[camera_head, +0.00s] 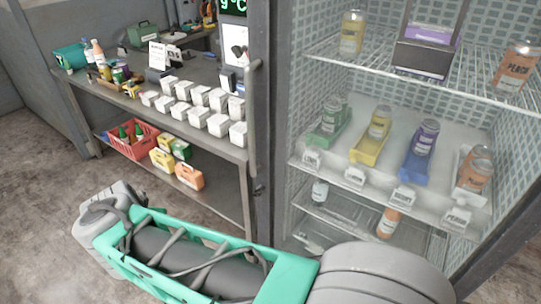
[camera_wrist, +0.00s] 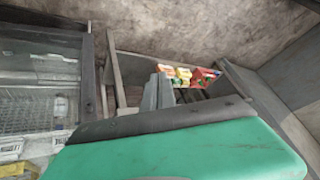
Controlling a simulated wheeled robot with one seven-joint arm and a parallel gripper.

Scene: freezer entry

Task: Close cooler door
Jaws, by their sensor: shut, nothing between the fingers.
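The wrist view shows the cooler's glass and shelf (camera_wrist: 40,90) at the left, beside a dark frame edge (camera_wrist: 87,85). How far the door stands open is unclear. My gripper (camera_wrist: 158,92) shows as shut grey fingers in the wrist view, to the right of that frame and apart from it, holding nothing.
A grey table (camera_head: 125,97) with rows of white boxes stands left of the cooler. A red crate (camera_head: 128,152) and small coloured packs sit on its lower shelf. My teal arm crosses the foreground. Bare floor (camera_head: 45,190) lies at the left.

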